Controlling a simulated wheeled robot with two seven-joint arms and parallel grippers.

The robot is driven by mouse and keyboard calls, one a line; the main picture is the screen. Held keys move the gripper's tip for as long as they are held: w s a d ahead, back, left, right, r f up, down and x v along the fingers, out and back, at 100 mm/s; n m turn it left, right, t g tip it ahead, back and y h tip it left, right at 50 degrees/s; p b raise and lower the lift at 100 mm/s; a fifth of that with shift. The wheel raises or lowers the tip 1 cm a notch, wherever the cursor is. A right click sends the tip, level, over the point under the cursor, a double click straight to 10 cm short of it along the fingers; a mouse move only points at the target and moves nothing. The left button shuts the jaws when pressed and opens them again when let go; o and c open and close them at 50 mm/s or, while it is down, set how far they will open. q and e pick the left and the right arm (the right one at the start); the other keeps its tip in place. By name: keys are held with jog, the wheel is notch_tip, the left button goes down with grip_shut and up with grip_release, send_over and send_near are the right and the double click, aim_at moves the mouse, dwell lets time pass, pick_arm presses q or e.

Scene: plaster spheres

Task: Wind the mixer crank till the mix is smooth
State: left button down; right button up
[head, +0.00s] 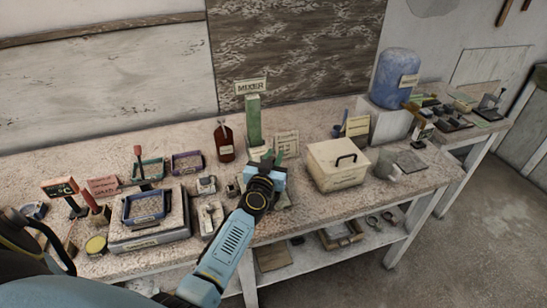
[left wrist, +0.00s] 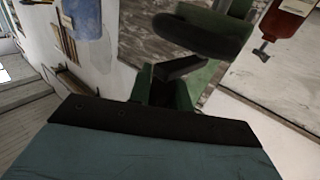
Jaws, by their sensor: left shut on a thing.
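The green mixer (head: 254,120) stands upright at the back of the bench under a sign (head: 250,86) reading MIXER. My left gripper (head: 272,160) is in front of its base, shut on what appears to be the mixer crank. The gripper hides most of the crank and the mixer's lower part. In the left wrist view, dark green mixer parts (left wrist: 205,32) show close to the jaws, with a short dark bar (left wrist: 178,68) beside them. The mix itself is not visible. My right gripper is out of view.
A brown bottle (head: 224,142) stands left of the mixer. A cream lidded box (head: 337,165) stands to the right, and a blue drum (head: 394,78) on a block behind it. Trays (head: 187,164) and small tools crowd the bench's left side. A lower shelf (head: 300,252) runs beneath.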

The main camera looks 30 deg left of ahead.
pick_arm(q)
jog(key=shift+w+r+n+g+y+p, duration=0.2)
jog(key=shift+n+g+y+p, duration=0.3)
jog(key=shift+y, duration=0.4)
pick_arm(e)
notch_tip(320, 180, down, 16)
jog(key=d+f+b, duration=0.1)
jog(key=b, duration=1.7)
pick_arm(q)
jog(key=shift+w+a+f+n+g+y+b, duration=0.1)
jog(key=shift+w+a+n+g+y+b, duration=0.5)
jog(key=shift+n+g+y+b, duration=1.55)
jog(key=shift+w+a+f+n+g+y+b, duration=0.15)
jog(key=shift+w+n+g+y+b, duration=1.1)
jog(key=shift+n+g, duration=1.75)
jog(key=shift+w+a+n+g+y+b, duration=0.4)
jog(key=shift+n+g+y+b, duration=0.75)
jog(key=shift+n+g+y, duration=1.5)
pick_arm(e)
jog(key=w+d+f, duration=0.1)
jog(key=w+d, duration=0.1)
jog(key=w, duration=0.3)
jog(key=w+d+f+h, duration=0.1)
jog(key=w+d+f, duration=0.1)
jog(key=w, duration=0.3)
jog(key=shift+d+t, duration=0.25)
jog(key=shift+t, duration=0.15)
